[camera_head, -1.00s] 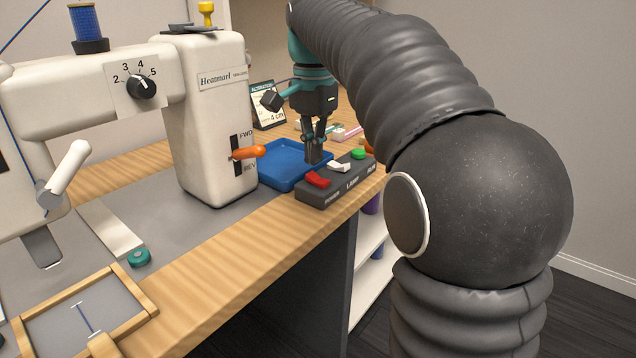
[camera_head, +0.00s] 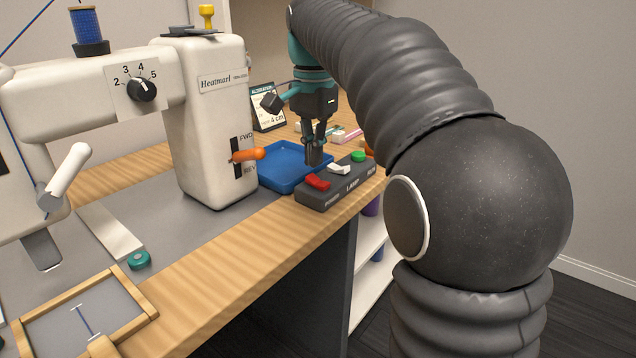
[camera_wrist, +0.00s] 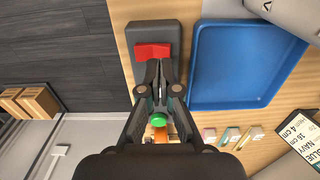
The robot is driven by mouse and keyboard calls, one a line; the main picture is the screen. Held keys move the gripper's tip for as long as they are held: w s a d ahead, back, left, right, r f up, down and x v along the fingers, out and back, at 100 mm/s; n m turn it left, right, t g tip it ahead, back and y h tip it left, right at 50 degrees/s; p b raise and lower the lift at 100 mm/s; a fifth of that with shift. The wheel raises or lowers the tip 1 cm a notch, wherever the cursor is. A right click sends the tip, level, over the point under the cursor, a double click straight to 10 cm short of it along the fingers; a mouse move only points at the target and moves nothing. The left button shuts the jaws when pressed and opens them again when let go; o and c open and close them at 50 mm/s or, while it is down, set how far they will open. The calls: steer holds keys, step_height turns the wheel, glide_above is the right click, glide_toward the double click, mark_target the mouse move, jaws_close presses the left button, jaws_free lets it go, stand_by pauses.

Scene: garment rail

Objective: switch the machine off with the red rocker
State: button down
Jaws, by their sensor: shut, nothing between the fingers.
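The red rocker (camera_head: 318,182) sits at the near left end of a dark switch box (camera_head: 325,197), over the label POWER. It also shows in the wrist view (camera_wrist: 153,51), just ahead of my fingertips. My gripper (camera_head: 314,162) is shut and empty, pointing down above the box, just behind the red rocker. In the wrist view my gripper (camera_wrist: 154,66) reaches close to the rocker's edge; I cannot tell whether it touches. The sewing machine (camera_head: 205,120) stands to the left.
A white rocker (camera_head: 339,168) and a green button (camera_head: 358,155) share the box. A blue tray (camera_head: 275,178) lies beside it, and an orange lever (camera_head: 248,153) sticks out of the machine. The table edge runs close in front of the box.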

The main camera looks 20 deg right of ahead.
mark_target(314, 178)
steer(key=shift+f+b, duration=0.85)
steer(key=shift+f, duration=0.6)
stand_by(1.1)
step_height(314, 178, up, 5)
steer(key=p, duration=0.5)
steer(key=shift+f, duration=0.1)
steer(key=shift+r, duration=1.1)
steer(key=shift+s, duration=0.15)
steer(key=s+f+n+t, duration=0.2)
steer(key=s+f+n, duration=0.3)
steer(key=s+f, duration=0.4)
steer(key=s+f+n+t, duration=0.3)
steer(key=s+f+n, duration=0.2)
steer(key=s+f, duration=0.4)
steer(key=s, duration=0.4)
steer(key=shift+s+n+t, duration=0.3)
steer(key=shift+s+n, duration=0.05)
steer(key=shift+n, duration=0.05)
